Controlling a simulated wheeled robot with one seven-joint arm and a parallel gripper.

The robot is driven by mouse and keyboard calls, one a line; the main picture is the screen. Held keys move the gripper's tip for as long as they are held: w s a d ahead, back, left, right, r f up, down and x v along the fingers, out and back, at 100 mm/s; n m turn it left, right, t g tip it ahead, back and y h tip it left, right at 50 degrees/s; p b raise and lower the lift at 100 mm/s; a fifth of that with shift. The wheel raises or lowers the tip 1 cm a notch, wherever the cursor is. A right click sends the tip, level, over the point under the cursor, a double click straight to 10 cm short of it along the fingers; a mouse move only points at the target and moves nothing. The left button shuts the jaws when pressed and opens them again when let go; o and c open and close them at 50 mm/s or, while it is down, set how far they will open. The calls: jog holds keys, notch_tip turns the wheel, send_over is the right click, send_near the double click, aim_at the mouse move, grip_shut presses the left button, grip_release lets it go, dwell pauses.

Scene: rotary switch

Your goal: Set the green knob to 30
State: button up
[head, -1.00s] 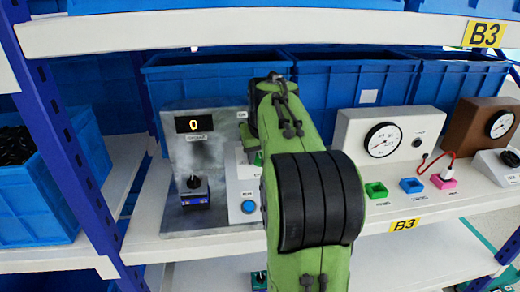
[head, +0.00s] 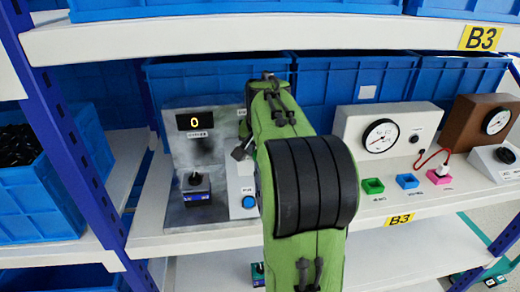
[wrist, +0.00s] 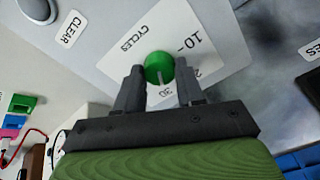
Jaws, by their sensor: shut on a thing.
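The green knob (wrist: 158,67) sits on a white dial plate (wrist: 150,33) marked CYCLES, with 10 and 30 legible in the wrist view and another number partly hidden by a finger. A pale mark on the knob points down in the picture, toward the 30. My gripper (wrist: 159,70) is shut on the knob, one dark finger on each side. In the head view my green arm covers the knob. The display (head: 194,121) on the grey panel reads 0.
A black switch (head: 195,184) and a blue button (head: 249,202) are left of my arm. Gauge boxes (head: 350,121) and small coloured blocks (head: 407,181) stand to the right. Blue crates (head: 215,82) line the back; a shelf board (head: 250,30) runs above.

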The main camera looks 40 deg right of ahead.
dwell(0.4)
jog(key=o, duration=1)
jog(key=shift+r, duration=0.1)
jog(key=p+v, duration=0.1)
jog(key=v, duration=0.4)
jog(key=shift+r, duration=0.15)
jog(key=s+a, duration=0.2)
jog(key=s, duration=0.1)
jog(key=s+a, duration=0.3)
jog(key=s+a+b, duration=0.1)
jog(key=s+a, duration=0.1)
jog(key=s, duration=0.1)
jog(key=shift+s+a+f, duration=0.2)
jog(key=shift+f, duration=0.05)
